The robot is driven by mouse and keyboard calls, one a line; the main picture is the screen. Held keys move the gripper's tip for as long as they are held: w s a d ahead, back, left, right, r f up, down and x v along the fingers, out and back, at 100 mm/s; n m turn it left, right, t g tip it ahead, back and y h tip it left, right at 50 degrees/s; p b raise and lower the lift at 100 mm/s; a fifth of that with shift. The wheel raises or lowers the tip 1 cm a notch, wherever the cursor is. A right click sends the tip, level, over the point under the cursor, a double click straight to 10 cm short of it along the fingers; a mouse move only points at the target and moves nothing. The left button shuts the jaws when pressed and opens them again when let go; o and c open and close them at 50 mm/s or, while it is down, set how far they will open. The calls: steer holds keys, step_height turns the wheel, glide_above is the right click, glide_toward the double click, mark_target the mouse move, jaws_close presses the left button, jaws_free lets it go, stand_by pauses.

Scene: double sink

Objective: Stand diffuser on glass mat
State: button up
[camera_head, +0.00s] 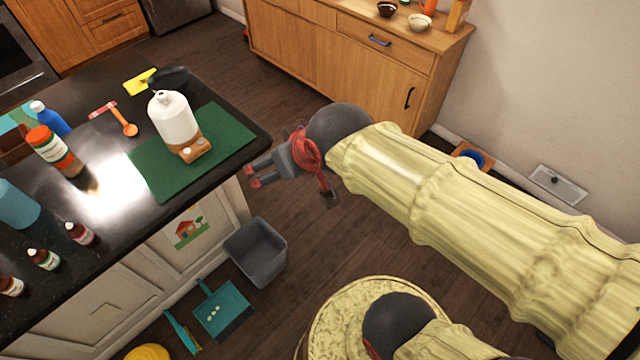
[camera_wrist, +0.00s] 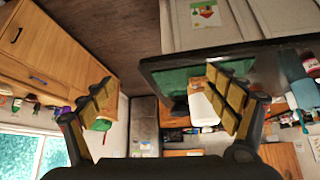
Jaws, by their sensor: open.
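The diffuser (camera_head: 174,117), a white rounded bottle with a wooden base, stands upright on a dark green mat (camera_head: 220,137) near the counter's corner. I take this green mat for the glass mat. My gripper (camera_head: 252,177) is open and empty, beyond the counter edge to the right of the mat and apart from the diffuser. In the wrist view, my open gripper (camera_wrist: 165,95) spreads wide. The diffuser (camera_wrist: 202,110) shows beside the right finger, which partly covers it, and the mat (camera_wrist: 172,80) shows between the fingers.
A dark bowl (camera_head: 170,78) and yellow sponge (camera_head: 139,82) lie behind the diffuser. A grey bin (camera_head: 257,252) stands on the floor below. The floor right of the counter is open.

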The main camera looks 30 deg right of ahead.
steer(key=s+d+m+g, duration=0.1)
steer(key=s+d+g, duration=0.1)
steer(key=s, duration=0.7)
steer(key=shift+s+d+h, duration=0.3)
steer(key=shift+d, duration=0.25)
steer(key=shift+c, duration=0.6)
stand_by(0.6)
